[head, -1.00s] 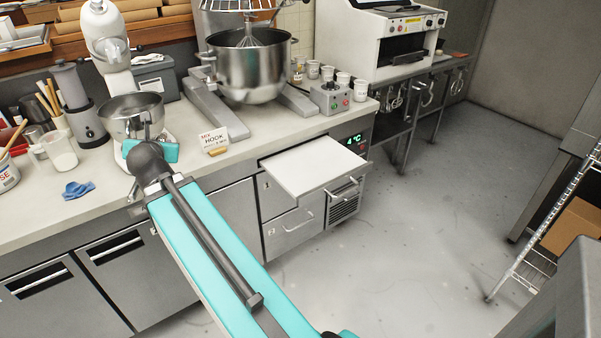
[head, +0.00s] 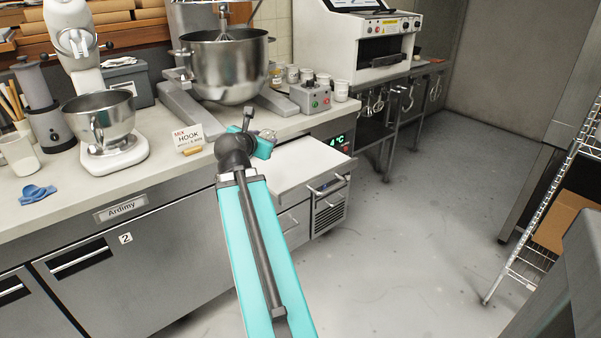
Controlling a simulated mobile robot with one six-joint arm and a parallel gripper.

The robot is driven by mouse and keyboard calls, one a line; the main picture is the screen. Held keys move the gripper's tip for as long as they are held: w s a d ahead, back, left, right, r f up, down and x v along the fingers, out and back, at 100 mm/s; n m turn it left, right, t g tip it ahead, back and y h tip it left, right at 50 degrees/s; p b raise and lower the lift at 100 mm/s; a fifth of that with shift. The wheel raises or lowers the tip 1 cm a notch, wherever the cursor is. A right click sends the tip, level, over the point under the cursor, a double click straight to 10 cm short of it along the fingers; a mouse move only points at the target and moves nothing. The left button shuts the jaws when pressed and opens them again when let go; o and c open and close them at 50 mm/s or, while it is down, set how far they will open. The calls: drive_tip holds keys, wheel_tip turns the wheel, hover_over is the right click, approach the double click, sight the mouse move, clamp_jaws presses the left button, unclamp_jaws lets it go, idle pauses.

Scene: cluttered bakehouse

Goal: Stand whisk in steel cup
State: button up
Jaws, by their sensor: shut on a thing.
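My arm reaches in from the bottom to the front edge of the counter. At its far end, my gripper (head: 248,116) is small, dark and partly hidden by my wrist. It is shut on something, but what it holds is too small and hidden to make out. It is over the counter's front edge, in front of the large mixer and near the white-topped drawer. I cannot pick out a steel cup either.
A large steel mixer bowl (head: 224,68) stands behind my gripper. A smaller stand mixer's bowl (head: 98,115), a "HOOK" card (head: 188,138) and a blue object (head: 37,194) are to the left. A white-topped drawer (head: 290,168) sticks out. Several white cups (head: 292,74) stand at the back.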

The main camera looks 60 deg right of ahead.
sight(322, 156)
drive_tip(key=s+d+f+m+g+b, duration=0.2)
drive_tip(key=s+d, duration=0.4)
drive_tip(key=s, duration=0.4)
drive_tip(key=s+d+f+m+g+h+b, duration=0.1)
drive_tip(key=s+d+f+b, duration=0.3)
drive_tip(key=s, duration=0.6)
drive_tip(key=shift+s+d+m+g+b, duration=0.2)
drive_tip(key=shift+d+m+g+b, duration=0.35)
drive_tip(key=shift+d+g, duration=0.5)
drive_tip(key=shift+w+d+p, duration=0.1)
drive_tip(key=shift+d+p, duration=0.1)
drive_tip(key=shift+p, duration=0.25)
drive_tip(key=w+d+p, duration=0.1)
drive_tip(key=p, duration=0.3)
drive_tip(key=shift+r, duration=0.1)
drive_tip(key=p, duration=0.4)
drive_tip(key=shift+w+d, duration=0.3)
drive_tip(key=shift+w, duration=0.1)
drive_tip(key=shift+w+d+f+b, duration=0.15)
drive_tip(key=shift+w+d+f, duration=0.15)
drive_tip(key=shift+w+d, duration=1.3)
drive_tip(key=shift+w+d+f+b, duration=0.15)
drive_tip(key=shift+w+d+f, duration=0.2)
drive_tip(key=shift+w+d, duration=1.25)
drive_tip(key=shift+w+d+f+b, duration=0.15)
drive_tip(key=shift+w+d+f, duration=0.15)
drive_tip(key=shift+w+d, duration=1.25)
drive_tip(key=shift+w+a, duration=0.2)
drive_tip(key=shift+f, duration=1.7)
